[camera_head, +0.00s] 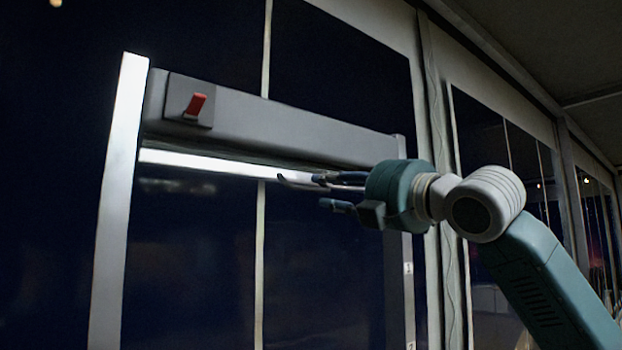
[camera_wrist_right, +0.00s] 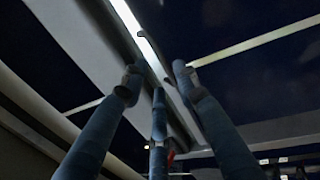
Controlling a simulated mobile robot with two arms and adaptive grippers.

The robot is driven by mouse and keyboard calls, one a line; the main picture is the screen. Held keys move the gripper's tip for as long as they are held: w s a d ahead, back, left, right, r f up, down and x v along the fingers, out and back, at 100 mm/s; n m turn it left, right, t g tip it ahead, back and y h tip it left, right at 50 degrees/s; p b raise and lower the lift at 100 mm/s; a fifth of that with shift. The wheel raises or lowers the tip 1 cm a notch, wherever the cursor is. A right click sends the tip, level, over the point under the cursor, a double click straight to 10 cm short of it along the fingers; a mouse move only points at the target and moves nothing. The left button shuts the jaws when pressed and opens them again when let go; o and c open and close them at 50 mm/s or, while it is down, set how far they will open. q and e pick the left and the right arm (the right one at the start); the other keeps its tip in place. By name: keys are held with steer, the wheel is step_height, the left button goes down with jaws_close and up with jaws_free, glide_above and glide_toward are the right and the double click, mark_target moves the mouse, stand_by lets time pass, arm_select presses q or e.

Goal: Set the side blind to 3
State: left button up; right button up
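The side blind has a grey housing (camera_head: 270,125) across the top of a window frame, with a white bottom bar (camera_head: 205,164) just under it. The bar also runs diagonally in the right wrist view (camera_wrist_right: 133,22). A pale curved piece, seemingly the bar's pull handle (camera_head: 293,181), shows at my right gripper's fingertips. My right gripper (camera_head: 325,192) is just in front of the bar's right part. Its fingers are spread apart in the right wrist view (camera_wrist_right: 158,88), with the bar beyond them. Contact with the handle is unclear. My left gripper is out of view.
A red lever (camera_head: 195,105) sits on a dark plate at the housing's left end. The right rail (camera_head: 396,270) carries a mark 1 (camera_head: 408,268) and, lower at the picture edge, a mark 2 (camera_head: 410,345). The left rail (camera_head: 117,200) is pale. Dark window glass lies below the bar.

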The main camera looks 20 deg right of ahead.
mark_target(312, 188)
steer(key=p+x, duration=0.2)
steer(key=x, duration=0.4)
steer(key=shift+w+a+f, duration=0.1)
steer(key=shift+w+a, duration=0.05)
steer(key=shift+a, duration=0.05)
steer(key=shift+w, duration=0.2)
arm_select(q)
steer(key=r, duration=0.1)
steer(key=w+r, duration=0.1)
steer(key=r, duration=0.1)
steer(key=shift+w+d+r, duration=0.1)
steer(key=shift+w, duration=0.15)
arm_select(e)
steer(key=shift+c, duration=0.5)
jaws_close()
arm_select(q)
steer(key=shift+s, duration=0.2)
